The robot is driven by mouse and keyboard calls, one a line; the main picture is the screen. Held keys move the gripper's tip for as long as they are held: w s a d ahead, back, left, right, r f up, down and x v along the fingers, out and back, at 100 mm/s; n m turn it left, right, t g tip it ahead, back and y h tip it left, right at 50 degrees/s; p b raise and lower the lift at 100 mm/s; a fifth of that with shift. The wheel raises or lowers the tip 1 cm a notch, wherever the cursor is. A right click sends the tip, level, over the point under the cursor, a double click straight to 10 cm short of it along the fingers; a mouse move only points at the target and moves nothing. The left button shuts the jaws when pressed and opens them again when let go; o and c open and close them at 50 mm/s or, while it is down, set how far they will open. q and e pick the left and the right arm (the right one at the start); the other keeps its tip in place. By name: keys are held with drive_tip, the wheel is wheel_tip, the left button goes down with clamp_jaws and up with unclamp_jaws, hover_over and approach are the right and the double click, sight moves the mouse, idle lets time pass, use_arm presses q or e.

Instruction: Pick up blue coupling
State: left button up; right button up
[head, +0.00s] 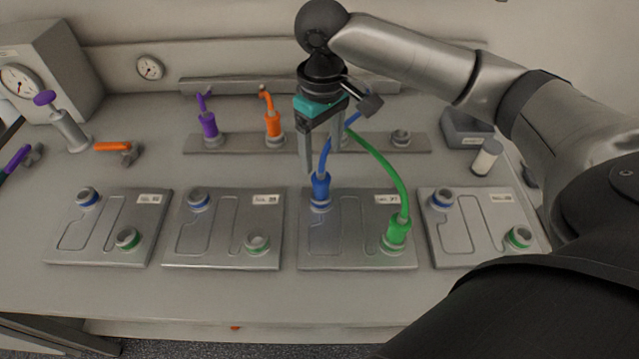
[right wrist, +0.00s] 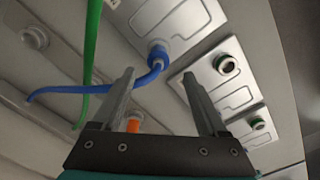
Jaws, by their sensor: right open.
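The blue coupling (head: 320,188) stands upright on the blue-ringed port of the third battery plate (head: 340,250), with a blue hose rising from its top. My right gripper (head: 322,165) is open and points down, just above and around the line of the blue hose in the head view. In the right wrist view the blue coupling (right wrist: 157,54) shows beyond the open fingers (right wrist: 158,92), with nothing between the fingertips. My left gripper is not in view.
A green coupling (head: 396,231) with a green hose stands on the same plate. Purple (head: 208,125) and orange (head: 272,123) couplings stand on the rear rail (head: 235,145). Other plates lie left (head: 185,250) and right (head: 470,250). A valve (head: 65,125) stands at far left.

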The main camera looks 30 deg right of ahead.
sight(321, 171)
wheel_tip(321, 171, down, 3)
drive_tip(key=shift+f, duration=0.1)
drive_tip(key=shift+w+f+b, duration=0.1)
drive_tip(key=shift+f+b, duration=0.3)
drive_tip(key=shift+f, duration=0.45)
wheel_tip(321, 171, down, 4)
drive_tip(key=shift+w+d+f+b, duration=0.1)
drive_tip(key=shift+f+b, duration=0.05)
drive_tip(key=shift+b, duration=0.3)
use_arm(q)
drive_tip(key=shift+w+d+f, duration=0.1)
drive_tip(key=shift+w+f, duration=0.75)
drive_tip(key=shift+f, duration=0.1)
use_arm(e)
drive_tip(key=shift+c, duration=0.7)
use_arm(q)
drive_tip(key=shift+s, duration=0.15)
use_arm(e)
clamp_jaws()
